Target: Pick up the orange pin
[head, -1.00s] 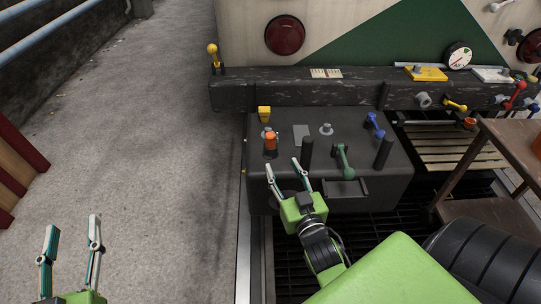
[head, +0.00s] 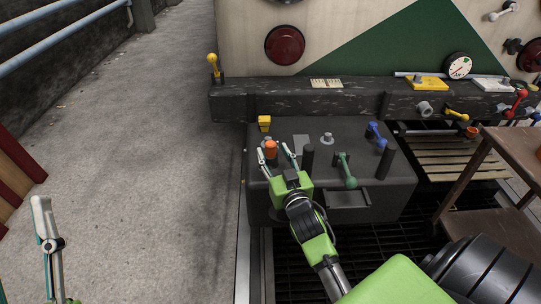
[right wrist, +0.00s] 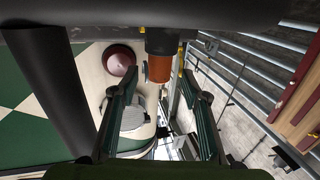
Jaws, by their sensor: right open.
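The orange pin (head: 270,147) stands upright on top of the dark box (head: 228,196) in the head view. In the right wrist view the orange pin (right wrist: 160,73) shows ahead, between the two fingers in the picture, with a dark part above it. My right gripper (head: 276,154) is open, with its fingertips near the pin, one on each side in the picture. I cannot tell whether they touch it. In the right wrist view its fingers (right wrist: 158,100) are spread apart.
A dark beam (head: 290,104) runs behind. A brown table (head: 505,165) is at right.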

